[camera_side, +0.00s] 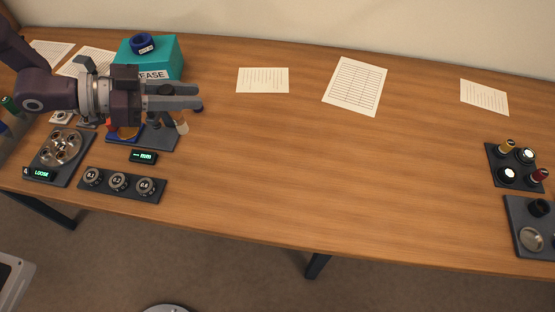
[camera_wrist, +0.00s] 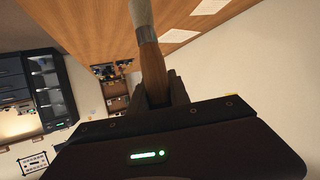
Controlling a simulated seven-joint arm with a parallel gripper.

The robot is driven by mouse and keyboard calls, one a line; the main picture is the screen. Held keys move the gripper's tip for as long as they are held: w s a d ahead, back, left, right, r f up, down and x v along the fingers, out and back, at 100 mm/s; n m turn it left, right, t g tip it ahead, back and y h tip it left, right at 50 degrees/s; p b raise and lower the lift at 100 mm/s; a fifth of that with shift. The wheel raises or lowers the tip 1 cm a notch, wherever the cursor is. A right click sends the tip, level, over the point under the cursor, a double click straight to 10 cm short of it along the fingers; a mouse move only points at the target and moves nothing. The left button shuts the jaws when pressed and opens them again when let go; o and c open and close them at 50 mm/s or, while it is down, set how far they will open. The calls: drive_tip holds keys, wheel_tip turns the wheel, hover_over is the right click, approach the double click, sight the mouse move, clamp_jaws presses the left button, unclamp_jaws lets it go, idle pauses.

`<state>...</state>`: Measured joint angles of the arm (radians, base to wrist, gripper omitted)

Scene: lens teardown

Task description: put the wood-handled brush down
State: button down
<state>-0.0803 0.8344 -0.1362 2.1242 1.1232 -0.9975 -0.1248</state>
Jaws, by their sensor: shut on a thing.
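The wood-handled brush shows clearly in the wrist view, with its wooden handle (camera_wrist: 152,72), grey metal ferrule and pale bristles pointing away from me. My gripper (camera_wrist: 160,98) is shut on the handle. In the side view my gripper (camera_side: 185,97) is at the left of the table, above a dark tray (camera_side: 163,141). The brush's pale bristles (camera_side: 181,127) show just below the fingers, pointing down and a little right. The fingers hide most of the handle there. I cannot tell whether the bristles touch the tray.
A teal box (camera_side: 165,58) with a dark blue ring on top stands behind my gripper. In front are a small display (camera_side: 143,157) and a rack of numbered knobs (camera_side: 119,183). Small-tool trays (camera_side: 512,185) stand at far right. The middle of the table is clear except for papers behind.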

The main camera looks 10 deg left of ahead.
drive_tip(key=s+d+m+g, duration=0.1)
drive_tip(key=s+d, duration=0.2)
drive_tip(key=d, duration=2.1)
drive_tip(key=shift+h, duration=0.4)
drive_tip(key=f, duration=0.9)
drive_tip(key=shift+w+d+f, duration=0.15)
drive_tip(key=shift+d+f, duration=0.2)
drive_tip(key=c, duration=1.2)
unclamp_jaws()
drive_tip(key=shift+f, duration=0.1)
drive_tip(key=v, duration=1.2)
drive_tip(key=shift+r, duration=0.25)
